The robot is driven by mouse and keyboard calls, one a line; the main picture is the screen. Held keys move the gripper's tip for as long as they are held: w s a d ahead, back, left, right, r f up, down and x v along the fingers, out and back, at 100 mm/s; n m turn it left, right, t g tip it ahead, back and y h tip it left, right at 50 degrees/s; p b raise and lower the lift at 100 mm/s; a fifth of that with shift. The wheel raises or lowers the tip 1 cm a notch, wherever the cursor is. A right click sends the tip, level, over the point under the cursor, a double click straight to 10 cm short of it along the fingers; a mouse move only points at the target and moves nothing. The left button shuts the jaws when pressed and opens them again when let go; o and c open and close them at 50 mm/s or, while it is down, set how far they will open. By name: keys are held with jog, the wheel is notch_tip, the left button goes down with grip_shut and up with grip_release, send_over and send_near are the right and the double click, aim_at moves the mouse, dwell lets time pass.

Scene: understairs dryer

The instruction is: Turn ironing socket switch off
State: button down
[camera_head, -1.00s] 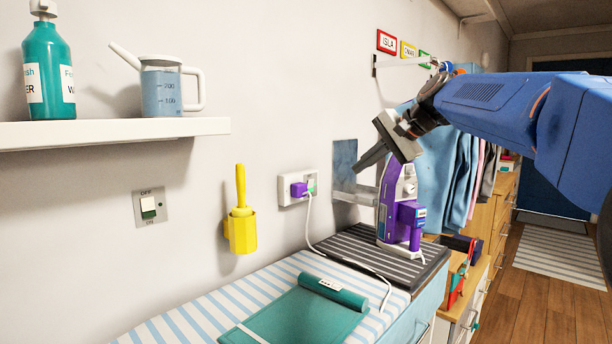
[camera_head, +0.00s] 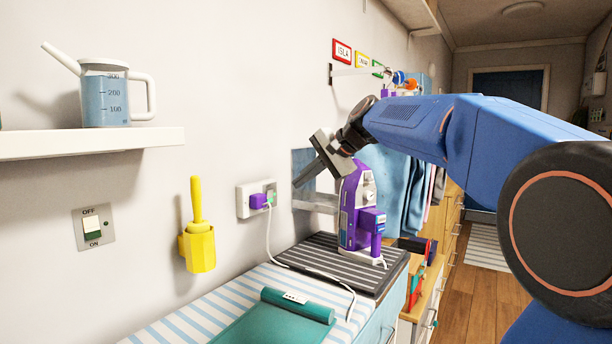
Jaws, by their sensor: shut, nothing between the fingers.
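The white wall socket (camera_head: 242,202) is right of the yellow holder. My gripper (camera_head: 298,184) is shut and empty. Its dark fingers point down and left, right of the socket and apart from it in the picture, in front of a grey wall plate (camera_head: 303,163). The purple and white iron (camera_head: 351,215) stands upright just below my gripper.
The iron stands on a dark ribbed mat (camera_head: 320,262) beside the striped ironing surface (camera_head: 185,325). A separate OFF/ON wall switch (camera_head: 92,227) is at the left. A yellow holder (camera_head: 199,246) hangs between it and the socket. A shelf (camera_head: 95,143) carries a jug (camera_head: 106,95).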

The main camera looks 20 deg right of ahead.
aim_at(270, 190)
jog(key=shift+w+a+f, duration=0.5)
jog(key=shift+w+a, duration=0.35)
jog(key=shift+w, duration=0.25)
jog(key=shift+w+a+f, duration=0.5)
jog(key=shift+w+a, duration=0.35)
jog(key=shift+w, duration=0.25)
jog(key=shift+w+a+f, duration=0.5)
jog(key=shift+w+a, duration=0.35)
jog(key=shift+w, duration=0.25)
jog(key=shift+w+a+r, duration=0.2)
jog(key=shift+w+a, duration=0.15)
jog(key=shift+w, duration=0.05)
jog(key=shift+r, duration=0.8)
